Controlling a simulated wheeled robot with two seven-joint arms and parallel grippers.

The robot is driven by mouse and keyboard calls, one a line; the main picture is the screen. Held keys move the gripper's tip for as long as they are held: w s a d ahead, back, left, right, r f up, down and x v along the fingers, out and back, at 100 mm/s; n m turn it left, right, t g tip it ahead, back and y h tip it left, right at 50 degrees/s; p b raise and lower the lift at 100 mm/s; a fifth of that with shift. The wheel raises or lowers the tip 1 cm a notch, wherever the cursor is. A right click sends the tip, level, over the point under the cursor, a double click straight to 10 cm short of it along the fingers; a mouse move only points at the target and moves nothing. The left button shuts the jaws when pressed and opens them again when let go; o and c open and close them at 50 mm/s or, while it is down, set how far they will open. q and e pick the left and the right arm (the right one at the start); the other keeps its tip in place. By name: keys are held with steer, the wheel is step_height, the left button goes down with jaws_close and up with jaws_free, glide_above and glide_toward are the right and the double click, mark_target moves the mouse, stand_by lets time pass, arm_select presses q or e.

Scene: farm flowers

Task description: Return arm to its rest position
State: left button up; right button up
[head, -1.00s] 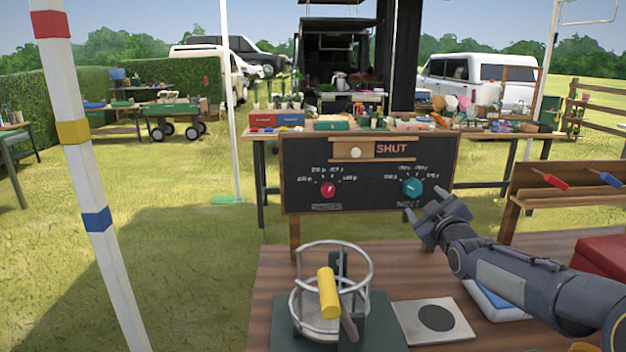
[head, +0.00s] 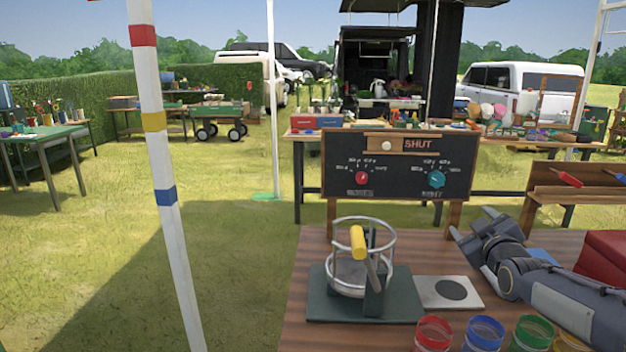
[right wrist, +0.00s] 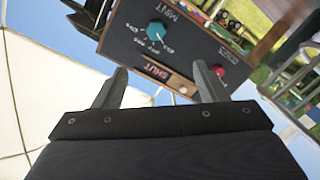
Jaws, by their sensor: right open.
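My right gripper (head: 470,224) is open and empty in the head view. It is above the right part of the wooden table (head: 315,270), in front of and below the chalkboard panel (head: 345,185). In the right wrist view its two fingers (right wrist: 160,88) are spread with nothing between them. The panel also shows there, tilted (right wrist: 190,45), with its teal knob (right wrist: 156,30) and red knob (right wrist: 218,71). In the head view the panel carries a red knob (head: 362,178), a teal knob (head: 436,179) and a SHUT sign (head: 417,144). My left gripper is not in view.
A wire basket with a yellow handle (head: 358,243) stands on a green base (head: 330,305). A plate with a dark disc (head: 432,293) lies beside it. Several coloured jars (head: 433,335) line the front. A red box (head: 607,257) is at the right. A striped pole (head: 155,90) stands left.

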steer(key=s+a+f+m+g+y, duration=0.2)
steer(key=s+a+f+m+g, duration=0.25)
steer(key=s, duration=0.85)
steer(key=s+a+f+m+g+y, duration=0.1)
steer(key=s+a+f+g, duration=0.35)
steer(key=s, duration=0.85)
steer(key=s+a+f+m+g+y, duration=0.25)
steer(key=s+a+f, duration=0.25)
steer(key=s+f, duration=0.6)
step_height(320, 180, up, 18)
steer(key=s+p, duration=0.2)
steer(key=p, duration=1.3)
steer(key=shift+s+f, duration=0.2)
steer(key=shift+s, duration=0.05)
steer(key=shift+h, duration=0.25)
